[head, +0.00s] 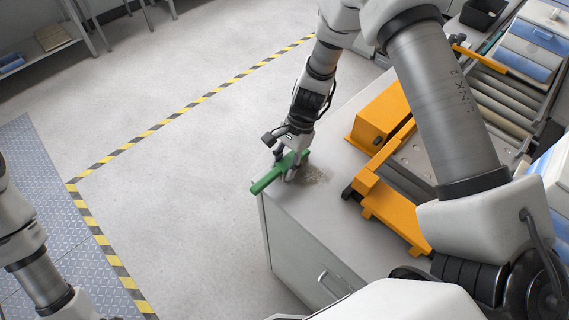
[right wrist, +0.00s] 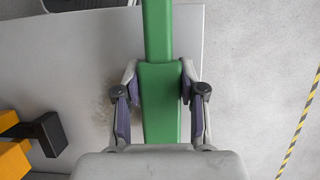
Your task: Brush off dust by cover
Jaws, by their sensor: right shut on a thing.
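My right gripper (head: 291,172) is shut on a green brush (head: 264,183) at the near-left corner of the grey cabinet top (head: 335,210). In the right wrist view the fingers clasp both sides of the green brush (right wrist: 160,95); its bristles are hidden. A brownish dust patch (head: 318,175) lies on the cabinet top just right of the brush. In the right wrist view the dust (right wrist: 100,112) shows left of the fingers. My left arm shows at the left edge of the head view, with its gripper out of view.
An orange box-like unit (head: 381,117) and an orange frame (head: 389,207) stand right of the dust. A roller conveyor (head: 497,100) with blue-and-white boxes (head: 530,47) and a black bin (head: 484,13) lies beyond. Open floor with a yellow-black stripe (head: 190,106) is to the left.

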